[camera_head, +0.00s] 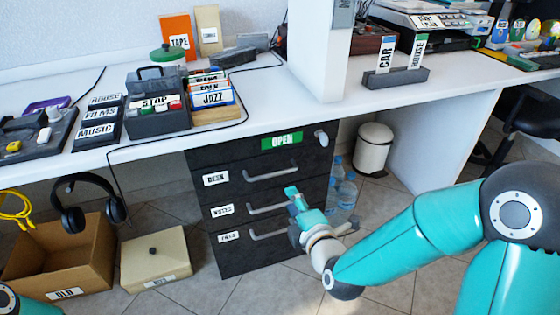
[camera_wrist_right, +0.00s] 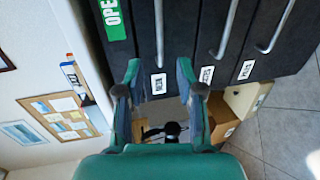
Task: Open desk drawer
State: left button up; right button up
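The dark drawer unit (camera_head: 207,257) stands under the white desk and has three stacked drawers. The top drawer, labelled DESK (camera_head: 215,178), has a grey bar handle (camera_head: 272,173) and looks shut. My right gripper (camera_head: 296,206) is in front of the unit, overlapping the middle drawer's handle in the head view. In the right wrist view my right gripper (camera_wrist_right: 158,72) is open and empty, with the DESK drawer's handle (camera_wrist_right: 159,35) in line with the gap between its fingers. I cannot tell any contact. My left gripper is out of view.
A green OPEN sign (camera_head: 281,142) is above the drawers. Water bottles (camera_head: 345,192) and a white bin (camera_head: 373,148) stand right of the unit. A cardboard box (camera_head: 62,256) and a lidded box (camera_head: 155,260) are at left. The floor in front is clear.

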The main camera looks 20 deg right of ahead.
aim_at(274, 174)
jog(key=x, duration=1.4)
jog(key=shift+p, duration=0.35)
grip_shut()
